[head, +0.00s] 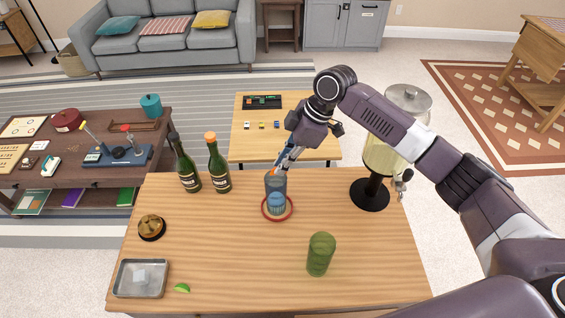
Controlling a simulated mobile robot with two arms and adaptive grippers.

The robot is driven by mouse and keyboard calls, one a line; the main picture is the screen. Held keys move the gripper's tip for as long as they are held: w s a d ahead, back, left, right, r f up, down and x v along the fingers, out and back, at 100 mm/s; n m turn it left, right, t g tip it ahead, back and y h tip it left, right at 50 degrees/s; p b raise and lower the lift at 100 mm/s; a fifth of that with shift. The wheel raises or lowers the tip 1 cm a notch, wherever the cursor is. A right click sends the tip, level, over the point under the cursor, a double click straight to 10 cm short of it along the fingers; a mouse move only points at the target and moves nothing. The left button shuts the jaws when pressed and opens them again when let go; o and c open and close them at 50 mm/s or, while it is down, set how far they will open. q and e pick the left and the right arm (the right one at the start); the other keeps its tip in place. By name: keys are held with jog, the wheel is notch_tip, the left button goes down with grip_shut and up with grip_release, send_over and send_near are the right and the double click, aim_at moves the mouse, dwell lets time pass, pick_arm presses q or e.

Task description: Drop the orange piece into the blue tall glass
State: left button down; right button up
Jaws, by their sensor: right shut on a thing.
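The blue tall glass (276,189) stands upright on a red round coaster (289,212) near the middle of the wooden counter. My right gripper (281,168) reaches down from the upper right, with its fingertips at the glass's rim. It is shut on the orange piece (274,171), of which only a small orange bit shows at the fingertips. I cannot tell whether the piece is just above the rim or just inside it. My left gripper is out of view.
A green tall glass (320,254) stands front right and a drink dispenser (384,160) back right. Two bottles (187,168) (217,168) stand back left. A metal tray (141,279), a lime wedge (182,288) and a brown round object (151,227) lie left. The counter's front middle is clear.

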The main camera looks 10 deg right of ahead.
jog(key=shift+f, duration=0.15)
jog(key=o, duration=0.8)
jog(key=v, duration=1.2)
